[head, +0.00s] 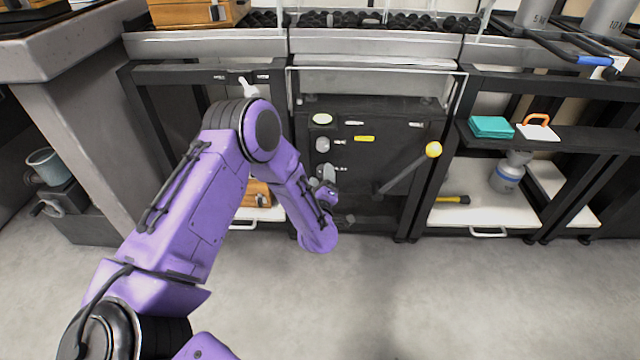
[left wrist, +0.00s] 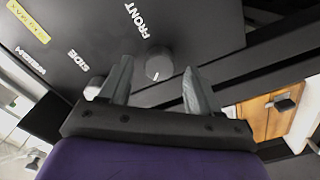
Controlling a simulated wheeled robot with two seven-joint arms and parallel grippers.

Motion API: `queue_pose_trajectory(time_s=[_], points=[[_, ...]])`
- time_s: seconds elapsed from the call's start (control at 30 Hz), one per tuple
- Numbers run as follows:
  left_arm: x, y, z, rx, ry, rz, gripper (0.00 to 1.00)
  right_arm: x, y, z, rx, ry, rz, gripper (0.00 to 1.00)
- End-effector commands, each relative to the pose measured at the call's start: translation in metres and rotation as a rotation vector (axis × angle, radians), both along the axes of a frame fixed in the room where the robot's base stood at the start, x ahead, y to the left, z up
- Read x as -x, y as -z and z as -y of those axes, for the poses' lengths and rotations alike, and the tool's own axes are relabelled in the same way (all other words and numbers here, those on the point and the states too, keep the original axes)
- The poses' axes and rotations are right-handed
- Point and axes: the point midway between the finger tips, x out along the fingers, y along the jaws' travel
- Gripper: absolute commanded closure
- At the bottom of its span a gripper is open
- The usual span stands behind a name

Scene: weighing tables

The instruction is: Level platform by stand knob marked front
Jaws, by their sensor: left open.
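The knob marked FRONT (left wrist: 158,66) is a round grey knob with a white index mark, on the dark stand panel (head: 390,165). The FRONT label (left wrist: 137,20) is beside it. In the head view this knob (head: 328,172) is the lower of two on the panel's left side. My left gripper (left wrist: 157,72) is open, its two grey fingers pointing at the panel on either side of the FRONT knob. I cannot tell whether they touch it. A second knob (head: 322,144), by the SIDE label (left wrist: 78,60), is partly hidden by a finger in the left wrist view. My right gripper is out of view.
A lever with a yellow ball (head: 433,149) sticks out right of the knobs. A shelf to the right holds teal cloths (head: 491,127) and an orange-handled item (head: 538,130). A grey weight (head: 508,172) stands below. The floor in front is clear.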

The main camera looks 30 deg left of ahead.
Motion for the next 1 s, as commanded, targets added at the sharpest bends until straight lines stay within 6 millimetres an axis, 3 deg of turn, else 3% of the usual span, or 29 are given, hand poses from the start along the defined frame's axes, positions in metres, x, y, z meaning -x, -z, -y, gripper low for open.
queue_pose_trajectory(time_s=[0.23,0.5,1.0], points=[[0.046,-0.004,0.029,-0.002,0.006,-0.006,0.37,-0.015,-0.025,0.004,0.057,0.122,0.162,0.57],[0.085,-0.001,0.052,0.0,0.002,-0.003,0.37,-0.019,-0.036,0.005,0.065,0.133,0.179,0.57],[0.088,0.0,0.054,0.0,0.001,-0.002,0.37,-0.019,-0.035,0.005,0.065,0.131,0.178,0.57]])
